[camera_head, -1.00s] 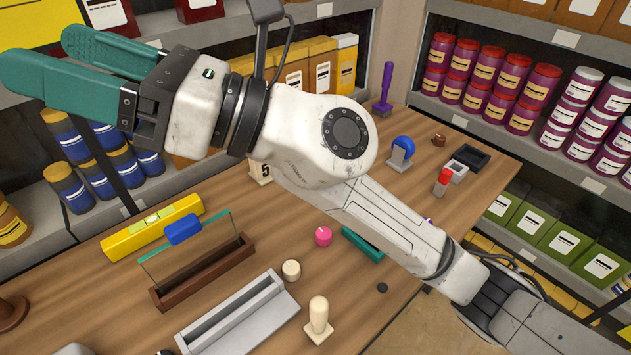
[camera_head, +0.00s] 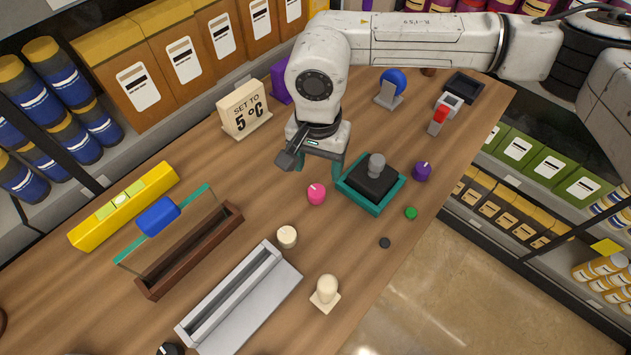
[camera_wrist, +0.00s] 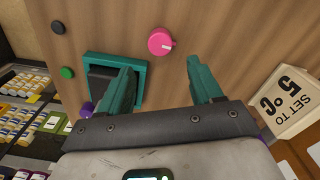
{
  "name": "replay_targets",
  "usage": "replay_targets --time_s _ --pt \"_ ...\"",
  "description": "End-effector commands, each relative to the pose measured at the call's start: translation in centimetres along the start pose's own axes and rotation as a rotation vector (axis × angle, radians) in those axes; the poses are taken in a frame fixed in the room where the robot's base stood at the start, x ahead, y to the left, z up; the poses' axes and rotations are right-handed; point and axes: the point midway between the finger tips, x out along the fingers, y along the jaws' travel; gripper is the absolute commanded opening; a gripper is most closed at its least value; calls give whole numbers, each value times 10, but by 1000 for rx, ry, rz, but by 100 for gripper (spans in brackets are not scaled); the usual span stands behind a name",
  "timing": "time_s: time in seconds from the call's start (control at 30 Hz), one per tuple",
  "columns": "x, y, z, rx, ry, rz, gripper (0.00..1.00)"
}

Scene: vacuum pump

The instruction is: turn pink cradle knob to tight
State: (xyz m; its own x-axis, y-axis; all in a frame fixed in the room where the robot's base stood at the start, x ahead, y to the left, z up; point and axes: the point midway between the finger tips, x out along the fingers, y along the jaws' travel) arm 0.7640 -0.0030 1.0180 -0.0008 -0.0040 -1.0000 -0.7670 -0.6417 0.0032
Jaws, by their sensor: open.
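The pink knob (camera_head: 316,195) stands on the wooden table, a little left of a teal tray (camera_head: 349,198). It also shows in the wrist view (camera_wrist: 161,42), with a pale pointer mark on its top. My gripper (camera_head: 319,164) points down over the table just behind the knob, apart from it. In the wrist view my gripper (camera_wrist: 162,69) is open, its two teal fingers spread and nothing between them, with the knob beyond the fingertips. No markings for tight or loose can be read around the knob.
The teal tray holds a dark block with a grey handle (camera_head: 377,162), close right of my gripper. A purple knob (camera_head: 422,171), green button (camera_head: 411,213) and "SET TO 5 °C" sign (camera_head: 245,109) stand nearby. A cream knob (camera_head: 287,237) is in front.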

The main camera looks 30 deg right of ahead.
Motion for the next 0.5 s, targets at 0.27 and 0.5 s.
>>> replay_targets --time_s 0.27,0.5 --pt "49 -1 2 2 -6 -1 65" --pt "78 -1 2 2 -5 -2 65"
